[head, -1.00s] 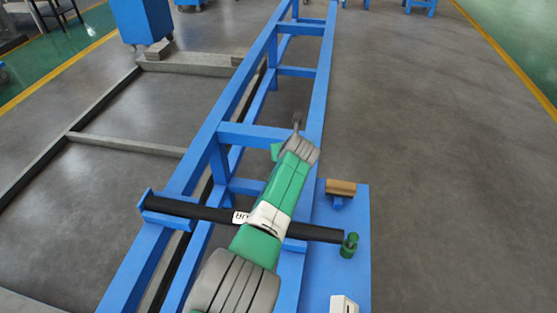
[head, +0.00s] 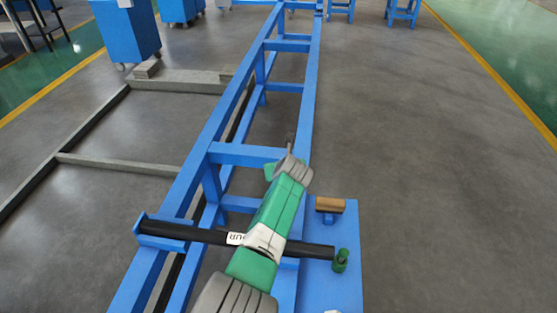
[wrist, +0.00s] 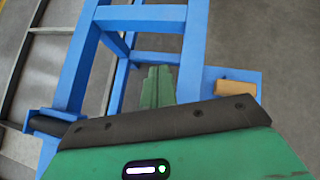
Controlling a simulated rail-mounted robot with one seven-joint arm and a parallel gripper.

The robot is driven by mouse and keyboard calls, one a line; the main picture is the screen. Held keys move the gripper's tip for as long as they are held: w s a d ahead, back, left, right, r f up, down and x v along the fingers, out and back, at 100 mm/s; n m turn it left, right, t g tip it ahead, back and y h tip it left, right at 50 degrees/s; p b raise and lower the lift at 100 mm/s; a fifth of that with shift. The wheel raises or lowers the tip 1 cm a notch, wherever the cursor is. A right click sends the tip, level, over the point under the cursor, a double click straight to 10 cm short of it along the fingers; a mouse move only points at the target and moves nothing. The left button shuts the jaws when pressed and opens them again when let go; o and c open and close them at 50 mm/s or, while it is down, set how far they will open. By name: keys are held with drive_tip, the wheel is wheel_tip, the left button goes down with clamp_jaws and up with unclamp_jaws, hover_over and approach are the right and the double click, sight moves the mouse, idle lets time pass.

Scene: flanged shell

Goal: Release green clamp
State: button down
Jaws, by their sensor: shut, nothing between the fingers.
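A small green clamp-like piece (head: 341,260) stands at the right end of a black bar (head: 190,233) in the head view. I cannot tell whether it is fastened on the bar. My green and grey arm passes over the bar and hides part of it. My gripper (wrist: 158,72) shows in the wrist view as narrow green fingers pressed together, with nothing held. They lie over the blue frame, apart from the bar. The fingertips cannot be made out in the head view. The green piece is not visible in the wrist view.
The bar's left end rests in a blue bracket (head: 150,232). A long blue frame (head: 228,152) runs into the distance. A tan block (head: 330,204) sits on the blue plate (head: 349,225) at right. Grey floor is clear to the right. A blue cart (head: 124,32) stands far left.

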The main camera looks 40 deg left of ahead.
drive_tip(key=w+r+b, duration=0.3)
drive_tip(key=r, duration=0.7)
drive_tip(key=shift+w+d+b, duration=0.2)
drive_tip(key=shift+d+b, duration=0.15)
drive_tip(key=shift+b, duration=0.05)
